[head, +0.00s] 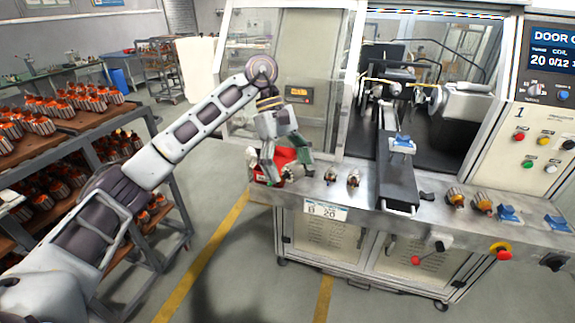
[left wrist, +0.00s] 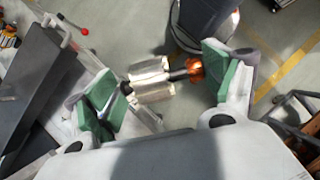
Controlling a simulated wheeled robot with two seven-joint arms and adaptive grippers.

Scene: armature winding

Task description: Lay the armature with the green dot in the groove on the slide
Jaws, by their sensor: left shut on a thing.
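My left gripper (head: 288,172) is over the left end of the machine's metal ledge. In the left wrist view its green-padded fingers (left wrist: 166,88) are shut on an armature (left wrist: 152,80), a silvery core with a copper-orange end, held lengthwise between the pads. I cannot make out a green dot on it. The slide (head: 397,182) is a dark rail running out of the machine onto the ledge, to the right of the gripper. A blue block (head: 403,144) sits on the slide; its groove is too small to make out. My right gripper is not in view.
More armatures (head: 469,201) and blue blocks (head: 511,215) are right of the slide. A red object (head: 285,156) is behind the gripper. Racks (head: 70,130) full of armatures stand at the left.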

